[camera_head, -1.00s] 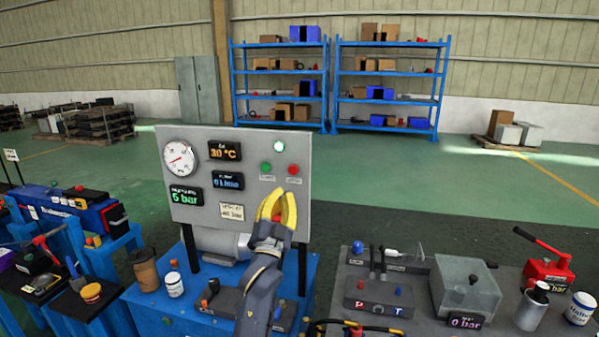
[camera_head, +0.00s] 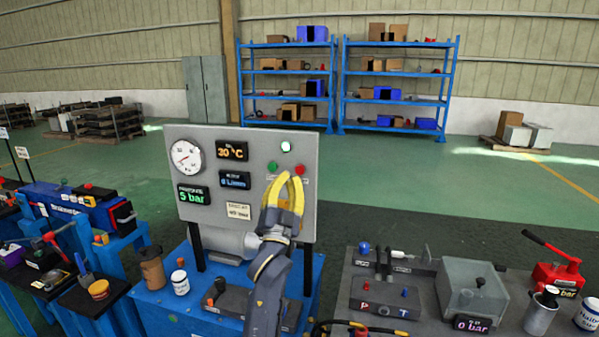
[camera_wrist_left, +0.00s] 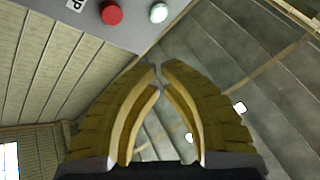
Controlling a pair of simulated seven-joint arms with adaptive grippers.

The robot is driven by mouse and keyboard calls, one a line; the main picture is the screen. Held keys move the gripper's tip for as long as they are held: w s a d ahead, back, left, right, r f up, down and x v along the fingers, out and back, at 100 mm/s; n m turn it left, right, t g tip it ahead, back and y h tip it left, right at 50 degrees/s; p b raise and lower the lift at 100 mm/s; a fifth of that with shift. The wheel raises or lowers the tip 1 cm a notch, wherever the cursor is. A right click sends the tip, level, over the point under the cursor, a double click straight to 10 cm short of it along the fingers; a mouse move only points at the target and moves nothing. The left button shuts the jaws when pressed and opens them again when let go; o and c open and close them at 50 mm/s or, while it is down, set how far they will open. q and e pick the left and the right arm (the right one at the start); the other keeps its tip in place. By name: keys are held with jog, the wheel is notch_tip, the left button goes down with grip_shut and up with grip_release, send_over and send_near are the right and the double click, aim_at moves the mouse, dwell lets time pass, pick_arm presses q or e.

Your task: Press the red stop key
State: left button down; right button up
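The red stop key (camera_head: 300,169) is on the upright grey panel (camera_head: 246,216), right of a green key (camera_head: 273,168) and below a white lamp (camera_head: 286,147). In the left wrist view the red key (camera_wrist_left: 111,13) shows at the top, beside the pale lamp (camera_wrist_left: 158,12) and part of a label. My left gripper (camera_head: 290,176) is in front of the panel, with its yellow fingertips just below the red key in the head view. In the left wrist view its fingertips (camera_wrist_left: 159,68) come together with nothing between them. Contact with the panel cannot be seen. My right gripper is not in view.
The panel also carries a gauge (camera_head: 186,157) and several displays. A jar (camera_head: 180,282) and a brown canister (camera_head: 151,268) stand on the blue bench at its left. The grey bench at right holds a clear box (camera_head: 470,288) and a red hand pump (camera_head: 556,272).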

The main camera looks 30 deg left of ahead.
aim_at(296, 170)
pick_arm(q)
jog(key=shift+w+a, duration=0.35)
jog(key=shift+w, duration=0.9)
jog(key=shift+w+a, duration=0.35)
jog(key=shift+w, duration=0.95)
jog(key=shift+w+a, duration=0.35)
jog(key=shift+w, duration=0.9)
jog(key=shift+w+a, duration=0.25)
jog(key=shift+w, duration=0.7)
jog(key=shift+s, duration=0.15)
jog(key=shift+s+d, duration=0.25)
jog(key=shift+s, duration=0.55)
jog(key=shift+s+d, duration=0.25)
jog(key=shift+s, duration=0.55)
jog(key=shift+s+d, duration=0.2)
jog(key=shift+s, duration=0.6)
jog(key=shift+s+d, duration=0.25)
jog(key=shift+s, duration=0.55)
